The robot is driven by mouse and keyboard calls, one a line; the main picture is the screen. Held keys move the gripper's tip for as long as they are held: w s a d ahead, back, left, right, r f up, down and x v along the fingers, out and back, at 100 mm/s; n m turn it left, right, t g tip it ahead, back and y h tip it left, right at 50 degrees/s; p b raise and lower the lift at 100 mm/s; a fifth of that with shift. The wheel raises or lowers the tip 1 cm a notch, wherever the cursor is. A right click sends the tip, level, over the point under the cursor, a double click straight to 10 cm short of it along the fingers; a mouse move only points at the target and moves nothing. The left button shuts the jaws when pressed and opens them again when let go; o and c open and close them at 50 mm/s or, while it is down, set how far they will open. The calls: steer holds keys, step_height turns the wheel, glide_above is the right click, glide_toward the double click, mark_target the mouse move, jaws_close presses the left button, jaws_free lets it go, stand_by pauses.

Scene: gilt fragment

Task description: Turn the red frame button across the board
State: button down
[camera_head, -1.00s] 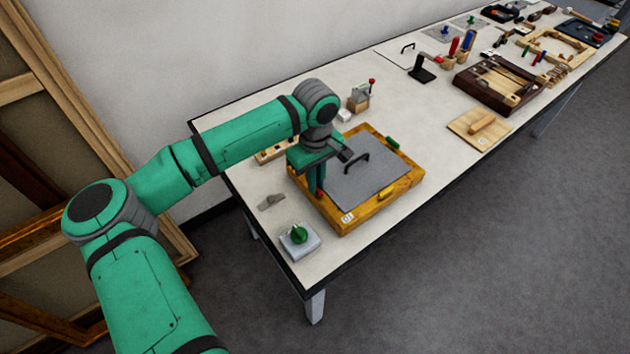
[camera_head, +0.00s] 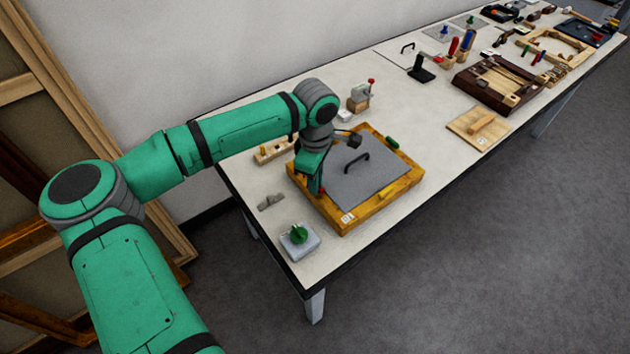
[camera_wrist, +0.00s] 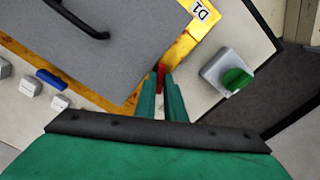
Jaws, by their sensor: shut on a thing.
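The wooden frame (camera_head: 352,227) lies on the table with a grey board (camera_head: 368,185) inside it. The red frame button (camera_wrist: 161,73) is on the frame side running from the D1 corner; it shows as a small red spot in the head view (camera_head: 322,190). My gripper (camera_wrist: 161,84) points down at that side, shut on the red button, with a finger on each side of it. The fingers hide part of the button, so I cannot tell how far it reaches over the board. A green button (camera_head: 392,143) and a blue button (camera_wrist: 52,80) sit on other frame sides.
A black handle (camera_head: 357,161) stands up from the board close to my gripper. A grey box with a green knob (camera_head: 299,236) stands near the table's front corner. A wooden block with pegs (camera_head: 272,152) lies behind the frame.

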steer(key=n, duration=1.1)
steer(key=shift+n, duration=0.5)
steer(key=c, duration=1.8)
jaws_free()
steer(key=shift+c, duration=0.2)
step_height(320, 180, up, 11)
